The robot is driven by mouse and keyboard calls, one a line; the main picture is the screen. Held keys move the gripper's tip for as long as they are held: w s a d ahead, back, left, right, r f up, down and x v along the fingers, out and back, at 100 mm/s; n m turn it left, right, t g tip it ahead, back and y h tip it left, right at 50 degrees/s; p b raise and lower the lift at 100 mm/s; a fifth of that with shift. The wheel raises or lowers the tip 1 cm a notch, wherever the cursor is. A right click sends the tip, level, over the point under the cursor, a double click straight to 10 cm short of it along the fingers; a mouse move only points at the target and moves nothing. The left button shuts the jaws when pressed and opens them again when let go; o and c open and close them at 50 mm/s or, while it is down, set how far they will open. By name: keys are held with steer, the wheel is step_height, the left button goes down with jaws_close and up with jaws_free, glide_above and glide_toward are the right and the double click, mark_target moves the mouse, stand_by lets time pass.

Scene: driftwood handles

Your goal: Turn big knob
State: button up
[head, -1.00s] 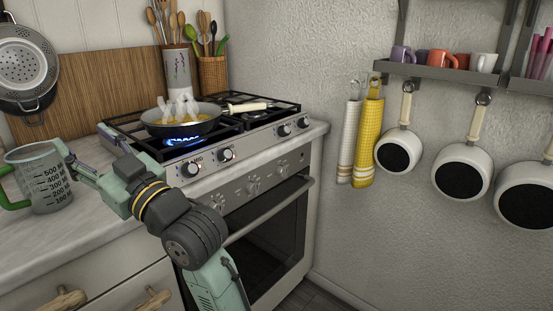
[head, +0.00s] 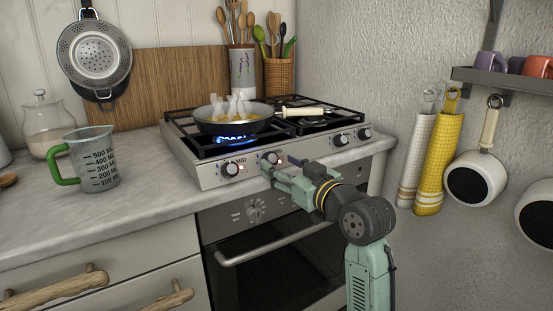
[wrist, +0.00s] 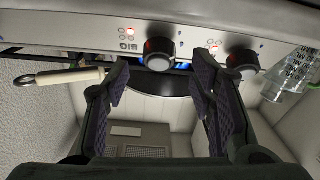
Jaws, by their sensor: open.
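The big knob (head: 269,158) is a dark round knob with a pale face, second from the left on the stove's steel front panel (head: 212,178). In the wrist view, which is upside down, the big knob (wrist: 160,54) has the label BIG beside it. My gripper (head: 283,168) is open and empty, close to the panel at this knob. In the wrist view my gripper's two dark pads (wrist: 162,82) stand apart, with the knob ahead between them. I cannot tell whether they touch it. The gripper covers part of the panel in the head view.
The MID knob (head: 231,169) is just left, and two more knobs (head: 341,139) are farther right. A steaming pan (head: 234,119) sits over a lit blue flame (head: 232,138). A measuring jug (head: 92,160) stands on the counter. The oven handle (head: 270,245) juts out below.

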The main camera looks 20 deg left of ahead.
mark_target(274, 160)
steer(key=shift+x, duration=1.65)
steer(key=c, duration=1.1)
